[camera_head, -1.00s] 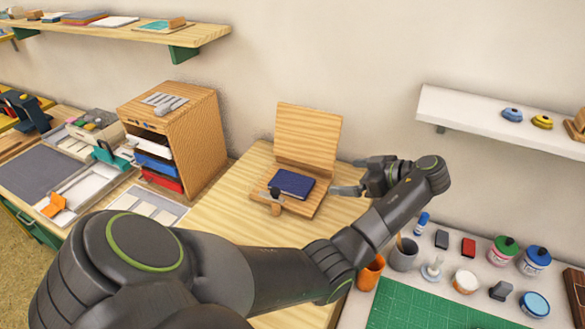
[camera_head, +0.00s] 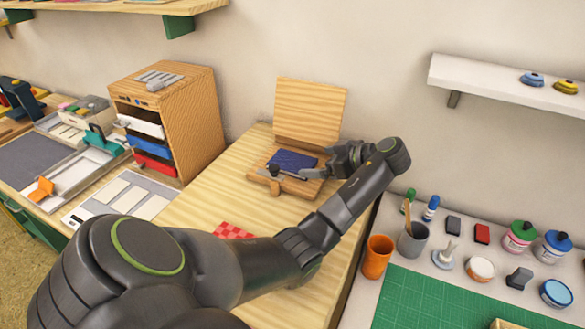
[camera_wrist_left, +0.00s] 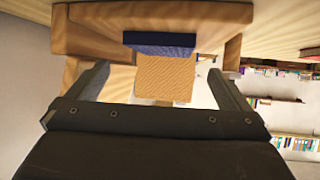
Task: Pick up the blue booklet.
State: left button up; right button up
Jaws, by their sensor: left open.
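The blue booklet (camera_head: 291,160) lies flat in an open wooden box (camera_head: 309,113) whose lid stands up behind it. My left gripper (camera_head: 313,174) reaches in from the right, its fingers at the right part of the booklet. In the left wrist view the booklet (camera_wrist_left: 160,40) shows edge-on beyond the open fingers (camera_wrist_left: 162,80), roughly centred between them and apart from them. The left gripper is open and empty. Part of the booklet's right side is hidden by the gripper in the head view. My right gripper is not in view.
A wooden drawer cabinet (camera_head: 197,130) stands left of the box. Right are an orange cup (camera_head: 377,257), a grey cup (camera_head: 412,239), ink jars and a green mat (camera_head: 445,305). A white shelf (camera_head: 490,78) hangs on the wall.

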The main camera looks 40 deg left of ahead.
aim_at(295, 162)
pick_arm(q)
jog(key=shift+x, duration=1)
jog(key=shift+s+a+p, duration=0.15)
jog(key=shift+a+p, duration=0.45)
jog(key=p+x, duration=0.1)
jog(key=x, duration=0.3)
jog(key=shift+s, duration=0.2)
jog(key=shift+f, duration=0.1)
jog(key=shift+c, duration=0.3)
jog(key=c, duration=0.9)
